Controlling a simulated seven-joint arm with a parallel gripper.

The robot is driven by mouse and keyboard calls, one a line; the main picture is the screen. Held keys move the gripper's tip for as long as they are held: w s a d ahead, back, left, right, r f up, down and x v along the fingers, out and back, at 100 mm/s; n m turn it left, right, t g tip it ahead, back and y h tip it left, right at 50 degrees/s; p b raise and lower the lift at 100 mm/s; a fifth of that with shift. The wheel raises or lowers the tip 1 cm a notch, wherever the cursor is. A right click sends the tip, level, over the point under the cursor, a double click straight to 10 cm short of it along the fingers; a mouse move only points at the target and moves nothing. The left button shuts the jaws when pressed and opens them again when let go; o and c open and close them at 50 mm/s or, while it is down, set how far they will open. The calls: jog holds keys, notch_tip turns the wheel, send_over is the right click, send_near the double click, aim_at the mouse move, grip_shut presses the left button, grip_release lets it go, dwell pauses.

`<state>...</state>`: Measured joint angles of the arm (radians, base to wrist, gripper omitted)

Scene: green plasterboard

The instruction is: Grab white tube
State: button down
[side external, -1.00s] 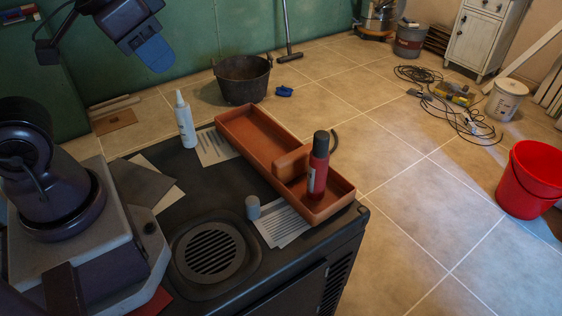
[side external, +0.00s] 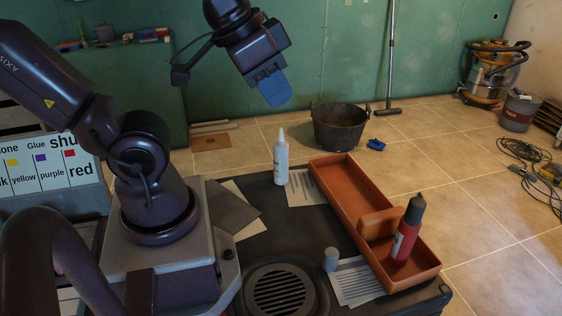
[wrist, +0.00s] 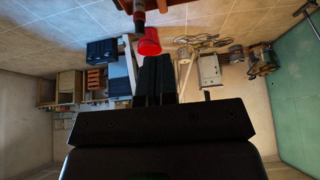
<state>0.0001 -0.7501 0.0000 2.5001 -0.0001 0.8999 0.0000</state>
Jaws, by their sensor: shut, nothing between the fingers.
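The white tube (side external: 281,162) is a slim bottle with a pointed tip. It stands upright on the dark worktop (side external: 290,225), left of the terracotta tray and beside a printed sheet. My gripper (side external: 272,90), with blue fingers in the side view, hangs in the air above the tube in the picture, clear of it and tilted. Its fingers also show in the wrist view (wrist: 155,82), dark, together and empty. I do not see the white tube in the wrist view.
The terracotta tray (side external: 345,185) holds a red bottle (side external: 407,232) with a dark cap. A small grey cylinder (side external: 331,259) stands on the worktop near a printed sheet (side external: 358,284). A black bucket (side external: 340,128) is on the floor behind.

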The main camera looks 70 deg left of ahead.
jog(key=c, duration=0.5)
grip_release()
jog(key=shift+c, duration=0.2)
